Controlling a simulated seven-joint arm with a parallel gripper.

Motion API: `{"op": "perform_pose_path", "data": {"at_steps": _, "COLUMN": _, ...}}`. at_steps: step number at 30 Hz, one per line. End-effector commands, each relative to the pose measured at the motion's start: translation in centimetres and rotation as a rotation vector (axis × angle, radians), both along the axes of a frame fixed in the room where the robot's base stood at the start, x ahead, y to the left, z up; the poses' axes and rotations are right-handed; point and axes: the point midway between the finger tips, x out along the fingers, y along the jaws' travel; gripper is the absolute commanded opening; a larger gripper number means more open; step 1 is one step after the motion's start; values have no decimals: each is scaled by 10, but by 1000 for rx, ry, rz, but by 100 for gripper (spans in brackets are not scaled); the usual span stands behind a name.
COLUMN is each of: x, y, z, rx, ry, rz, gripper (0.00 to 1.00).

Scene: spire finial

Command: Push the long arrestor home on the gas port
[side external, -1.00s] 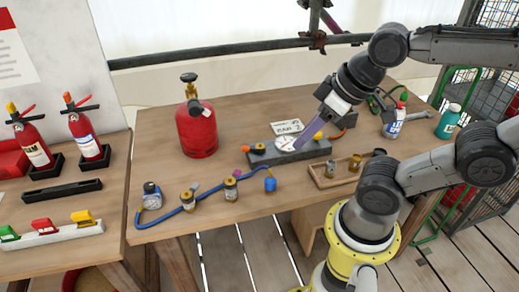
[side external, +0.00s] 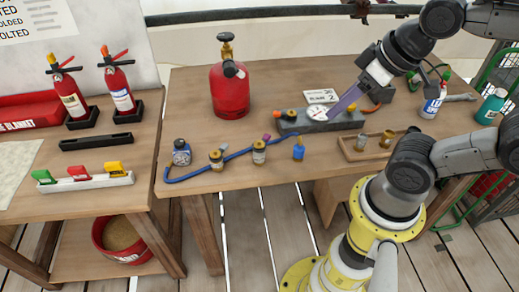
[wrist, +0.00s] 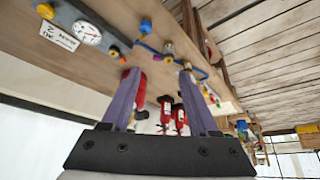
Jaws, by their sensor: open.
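A grey block (side external: 347,122) on the bench carries a round white gauge (side external: 317,113). A dark and brass fitting with an orange end (side external: 289,115) sits at the block's left end; it may be an arrestor on a port, but I cannot tell. The gauge also shows in the wrist view (wrist: 87,33). My gripper (side external: 333,113) is tilted, with its purple fingertips just right of the gauge in the side view. In the wrist view my gripper (wrist: 165,88) has its fingers apart with nothing between them. Which part is the long arrestor is unclear.
A red gas cylinder (side external: 230,92) stands behind left. A blue hose (side external: 200,173) with several fittings lies along the front. A wooden tray (side external: 350,153) with brass parts is front right. A white label card (side external: 320,96) stands behind the block. Bare bench lies around the cylinder.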

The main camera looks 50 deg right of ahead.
Motion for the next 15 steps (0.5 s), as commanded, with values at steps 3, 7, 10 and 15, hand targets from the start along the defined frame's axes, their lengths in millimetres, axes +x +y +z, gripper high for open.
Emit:
{"op": "perform_pose_path", "data": {"at_steps": 3, "x": 0, "y": 0, "z": 0, "rx": 0, "ry": 0, "rz": 0, "gripper": 78}}
{"op": "perform_pose_path", "data": {"at_steps": 7, "x": 0, "y": 0, "z": 0, "rx": 0, "ry": 0, "rz": 0, "gripper": 78}}
{"op": "perform_pose_path", "data": {"at_steps": 10, "x": 0, "y": 0, "z": 0, "rx": 0, "ry": 0, "rz": 1, "gripper": 78}}
{"op": "perform_pose_path", "data": {"at_steps": 15, "x": 0, "y": 0, "z": 0, "rx": -34, "ry": 1, "rz": 63, "gripper": 78}}
